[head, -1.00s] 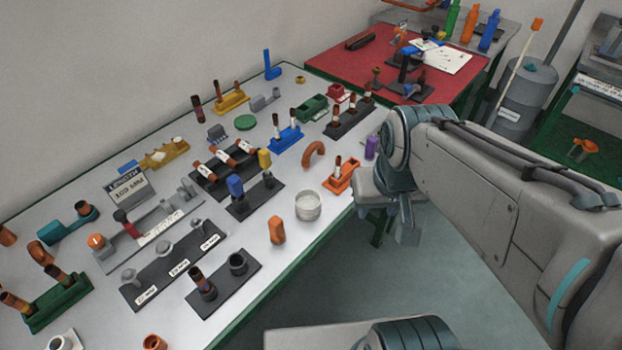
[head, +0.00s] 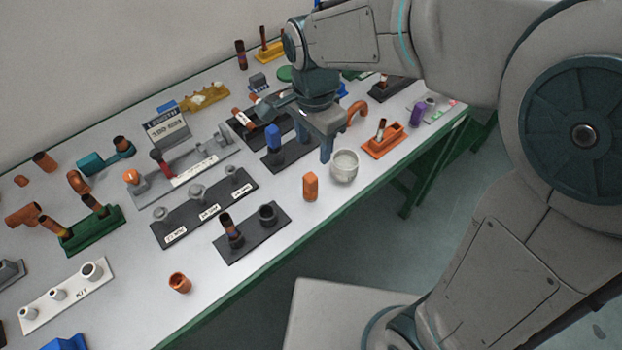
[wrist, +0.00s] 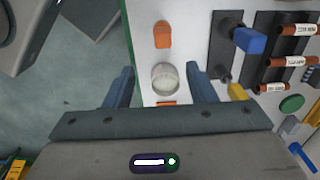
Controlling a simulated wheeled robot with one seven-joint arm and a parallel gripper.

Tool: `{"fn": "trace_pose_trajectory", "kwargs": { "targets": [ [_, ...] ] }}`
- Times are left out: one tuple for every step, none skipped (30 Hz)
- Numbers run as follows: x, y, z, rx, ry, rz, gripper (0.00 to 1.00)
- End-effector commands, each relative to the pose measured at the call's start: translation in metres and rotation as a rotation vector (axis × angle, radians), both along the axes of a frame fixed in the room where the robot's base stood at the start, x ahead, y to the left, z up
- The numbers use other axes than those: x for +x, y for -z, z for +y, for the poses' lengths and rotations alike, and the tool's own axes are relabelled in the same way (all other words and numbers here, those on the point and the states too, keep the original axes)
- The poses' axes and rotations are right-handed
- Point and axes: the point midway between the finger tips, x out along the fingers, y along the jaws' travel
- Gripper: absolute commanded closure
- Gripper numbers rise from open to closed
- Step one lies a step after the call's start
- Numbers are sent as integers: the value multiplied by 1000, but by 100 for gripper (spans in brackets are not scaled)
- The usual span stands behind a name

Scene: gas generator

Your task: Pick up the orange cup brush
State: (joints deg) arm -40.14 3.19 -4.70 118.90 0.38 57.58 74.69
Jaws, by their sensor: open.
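A small upright orange piece (head: 310,187) with a tapered top stands on the white table, near its front edge; it is likely the orange cup brush, though I see no bristles. It also shows at the top of the wrist view (wrist: 162,36). My gripper (head: 314,143) points down over the table, open and empty, behind and apart from the orange piece. In the wrist view, a pale round cup (wrist: 166,78) shows between my gripper's fingers (wrist: 161,88); in the head view, this cup (head: 344,167) stands just right of the fingers.
A black holder (head: 252,236) stands left of the orange piece. A black stand with a blue block (head: 273,137) is close to my gripper. An orange tray (head: 384,141) lies to the right. Several holders crowd the table behind; bare table lies in front of the orange piece.

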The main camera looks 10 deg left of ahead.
Motion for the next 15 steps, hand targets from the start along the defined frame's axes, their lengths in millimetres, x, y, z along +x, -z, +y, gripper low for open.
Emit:
{"fn": "trace_pose_trajectory", "kwargs": {
  "targets": [
    [-1,4,4,-4,8,5,49],
    [-1,7,6,-5,14,5,49],
    [-1,11,6,-6,18,7,49],
    [-1,16,7,-7,19,9,49],
    [-1,21,7,-7,20,9,49],
    [-2,29,6,-9,20,10,49],
    [-2,35,6,-8,19,9,49],
    [-2,42,6,-8,19,9,49],
    [-2,50,6,-9,19,10,49],
    [-1,56,6,-7,19,9,49],
    [-2,61,6,-8,19,9,49],
    [-1,68,6,-9,19,8,49],
    [-1,73,6,-8,19,8,49],
    [-1,76,6,-7,19,7,49],
    [-1,81,6,-6,18,7,49]
  ]
}}
